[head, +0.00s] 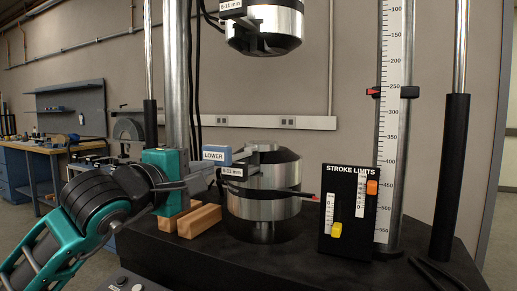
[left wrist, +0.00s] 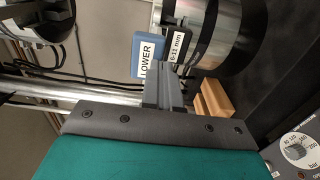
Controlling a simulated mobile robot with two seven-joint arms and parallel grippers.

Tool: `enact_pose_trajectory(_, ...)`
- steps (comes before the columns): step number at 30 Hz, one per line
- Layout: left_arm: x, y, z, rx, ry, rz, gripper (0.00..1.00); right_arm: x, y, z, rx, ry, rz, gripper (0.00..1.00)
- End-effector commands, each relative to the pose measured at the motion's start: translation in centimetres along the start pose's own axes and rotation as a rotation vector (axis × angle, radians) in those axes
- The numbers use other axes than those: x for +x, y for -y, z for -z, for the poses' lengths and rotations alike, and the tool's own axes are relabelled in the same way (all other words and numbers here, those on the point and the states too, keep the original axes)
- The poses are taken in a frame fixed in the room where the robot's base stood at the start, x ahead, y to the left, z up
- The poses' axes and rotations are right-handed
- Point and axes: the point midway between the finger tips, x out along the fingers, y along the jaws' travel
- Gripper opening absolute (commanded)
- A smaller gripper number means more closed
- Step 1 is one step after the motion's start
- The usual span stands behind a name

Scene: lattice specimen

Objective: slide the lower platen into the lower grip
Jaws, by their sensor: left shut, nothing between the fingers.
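The lower grip (head: 265,206) is a silver cylinder with dark jaws on top, on the black machine base. I cannot make out a separate lower platen. My right gripper is not in view.
The upper grip (head: 268,28) hangs above with a clear gap. Wooden blocks (head: 199,221) stand left of the lower grip. A black STROKE LIMITS panel (head: 346,212) and a scale column (head: 393,130) stand right.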

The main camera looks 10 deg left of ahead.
Motion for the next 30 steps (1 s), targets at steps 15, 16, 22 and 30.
enact_pose_trajectory(15,1.1,0.0,0.0,0.000,0.000,0.000,0.00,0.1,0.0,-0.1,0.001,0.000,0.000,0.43)
enact_pose_trajectory(16,1.1,0.0,0.0,0.000,0.000,0.000,0.00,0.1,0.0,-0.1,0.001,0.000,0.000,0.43)
enact_pose_trajectory(22,1.6,0.0,0.0,0.000,0.000,0.000,0.00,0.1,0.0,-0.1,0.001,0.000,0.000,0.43)
enact_pose_trajectory(30,2.1,0.0,0.0,-0.001,0.000,0.001,0.00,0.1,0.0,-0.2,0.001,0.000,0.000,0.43)
